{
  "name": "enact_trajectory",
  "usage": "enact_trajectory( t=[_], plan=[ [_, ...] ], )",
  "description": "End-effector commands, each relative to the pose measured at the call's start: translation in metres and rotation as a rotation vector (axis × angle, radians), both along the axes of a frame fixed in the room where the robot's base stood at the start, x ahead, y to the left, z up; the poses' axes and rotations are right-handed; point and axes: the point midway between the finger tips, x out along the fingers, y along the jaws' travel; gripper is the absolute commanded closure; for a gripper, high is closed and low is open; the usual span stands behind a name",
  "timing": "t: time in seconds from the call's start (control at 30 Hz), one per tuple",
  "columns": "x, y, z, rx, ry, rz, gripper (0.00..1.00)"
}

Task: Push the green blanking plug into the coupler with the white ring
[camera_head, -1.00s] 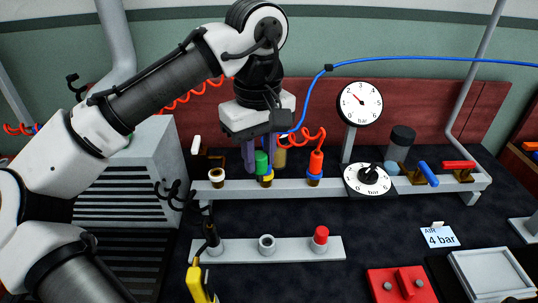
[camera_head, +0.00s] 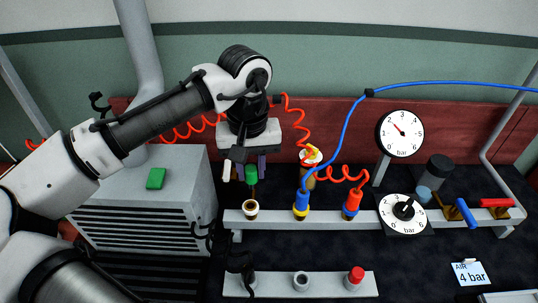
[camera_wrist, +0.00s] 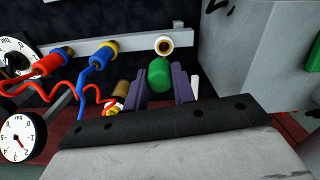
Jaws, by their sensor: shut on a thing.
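The coupler with the white ring (camera_head: 251,210) stands at the left end of the grey rail, its dark bore open. It also shows in the wrist view (camera_wrist: 163,46), just beyond the plug. The green blanking plug (camera_head: 251,175) is upright between the purple fingers of my gripper (camera_head: 250,171), which is shut on it. In the wrist view the plug (camera_wrist: 159,75) shows its rounded green body between the fingers. In the head view the plug hangs directly above the white-ring coupler, with a small gap between its lower end and the ring.
To the right on the rail (camera_head: 327,219) are a yellow-ring coupler with a blue plug (camera_head: 302,203) and a blue-ring coupler with a red plug (camera_head: 352,201). Red and blue hoses loop close beside my gripper. A grey cabinet (camera_head: 180,160) stands left. A lower rail is in front.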

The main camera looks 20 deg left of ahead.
Motion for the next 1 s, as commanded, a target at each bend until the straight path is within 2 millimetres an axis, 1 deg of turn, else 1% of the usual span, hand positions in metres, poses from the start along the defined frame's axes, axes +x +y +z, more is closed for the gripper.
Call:
enact_trajectory(
  t=[0.03,0.2,0.73,0.8,1.0],
  plan=[
    [-0.002,0.004,0.002,0.000,0.000,-0.004,0.98],
    [-0.005,0.010,-0.001,-0.001,0.000,-0.017,0.98],
    [-0.005,0.010,0.001,-0.004,0.001,-0.022,0.98],
    [-0.005,0.010,-0.010,-0.001,0.000,-0.021,0.98],
    [-0.005,0.010,-0.030,-0.002,-0.001,-0.020,0.98]
  ],
)
